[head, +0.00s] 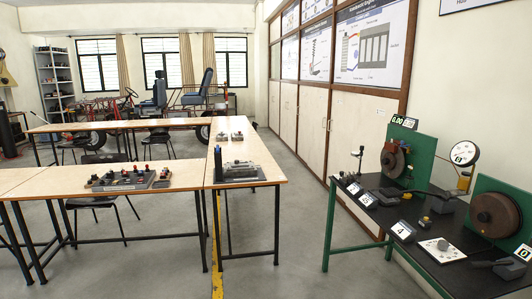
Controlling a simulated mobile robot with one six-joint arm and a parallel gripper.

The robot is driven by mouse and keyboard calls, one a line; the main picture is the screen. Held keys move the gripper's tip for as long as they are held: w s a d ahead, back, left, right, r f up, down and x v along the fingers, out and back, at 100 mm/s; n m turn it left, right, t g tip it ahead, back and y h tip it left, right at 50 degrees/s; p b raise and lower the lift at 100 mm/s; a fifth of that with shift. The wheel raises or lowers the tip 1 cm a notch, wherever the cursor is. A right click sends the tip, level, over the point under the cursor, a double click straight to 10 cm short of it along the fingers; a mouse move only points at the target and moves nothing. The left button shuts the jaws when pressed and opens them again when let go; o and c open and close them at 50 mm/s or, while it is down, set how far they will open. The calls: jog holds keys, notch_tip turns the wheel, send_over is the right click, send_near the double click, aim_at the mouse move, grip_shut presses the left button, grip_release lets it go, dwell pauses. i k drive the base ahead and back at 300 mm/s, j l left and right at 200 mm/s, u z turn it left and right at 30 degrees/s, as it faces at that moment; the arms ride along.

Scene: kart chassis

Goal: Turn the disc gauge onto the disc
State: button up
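In the head view, a round white dial gauge (463,153) stands at the right, on a thin support above the black bench. It appears to be the disc gauge. A brown disc (393,161) is mounted upright on a green panel to its left. A second, larger brown disc (494,215) is mounted on another green panel below and right of the dial. The dial appears apart from both discs, though its exact depth is hard to tell. My gripper is not in view.
The black bench (395,243) carries numbered cards, small dark tools and a white plate with a knob (443,248). Wooden-topped tables (247,153) with parts stand at left and centre. Grey floor (300,222) is open between them. A kart chassis is at the back.

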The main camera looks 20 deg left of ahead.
aim_at(354, 154)
jog(key=i+j+z, duration=0.35)
jog(key=i, duration=0.55)
jog(key=i+j+z, duration=0.3)
jog(key=i+j, duration=0.3)
jog(key=i, duration=0.25)
jog(key=i+j+z, duration=0.35)
jog(key=i+j, duration=0.4)
jog(key=i+j+z, duration=0.3)
jog(key=i+j, duration=0.4)
jog(key=j, duration=0.35)
